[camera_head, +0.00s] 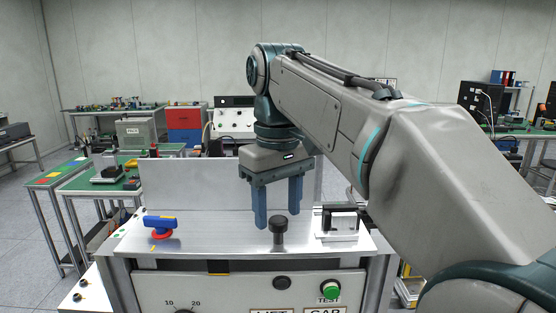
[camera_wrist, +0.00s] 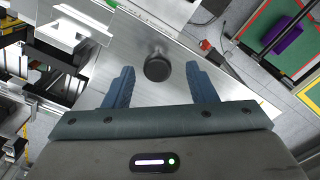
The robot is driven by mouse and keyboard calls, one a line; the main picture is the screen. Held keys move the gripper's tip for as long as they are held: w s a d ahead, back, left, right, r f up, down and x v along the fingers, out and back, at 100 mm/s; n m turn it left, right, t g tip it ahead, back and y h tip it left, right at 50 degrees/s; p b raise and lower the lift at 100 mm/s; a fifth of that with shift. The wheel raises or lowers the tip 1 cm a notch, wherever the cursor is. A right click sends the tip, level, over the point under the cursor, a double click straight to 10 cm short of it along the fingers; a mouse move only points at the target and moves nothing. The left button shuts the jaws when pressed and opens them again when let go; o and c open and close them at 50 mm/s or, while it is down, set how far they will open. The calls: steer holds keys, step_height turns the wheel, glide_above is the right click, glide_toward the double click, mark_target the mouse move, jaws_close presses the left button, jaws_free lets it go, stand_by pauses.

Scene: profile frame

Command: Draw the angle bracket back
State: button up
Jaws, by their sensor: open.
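My gripper (camera_head: 278,214) points down over the bench top, its two blue fingers apart with nothing held. A black round-topped knob on a post (camera_head: 279,228) stands just below and in front of the fingers. In the wrist view the knob (camera_wrist: 157,68) shows between the two fingertips, with a gap on each side. A black block-like piece (camera_head: 341,218) sits in a bright metal holder to the right of the gripper. I cannot tell for certain which part is the angle bracket.
A blue handle on a red base (camera_head: 161,224) stands at the left of the bench top (camera_head: 215,240). A pale upright panel (camera_head: 190,187) rises behind. The front panel carries a green button (camera_head: 330,289) and a dial. Green-topped tables stand farther left.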

step_height(320, 180, up, 12)
steer(key=p, duration=0.5)
steer(key=shift+r, duration=0.15)
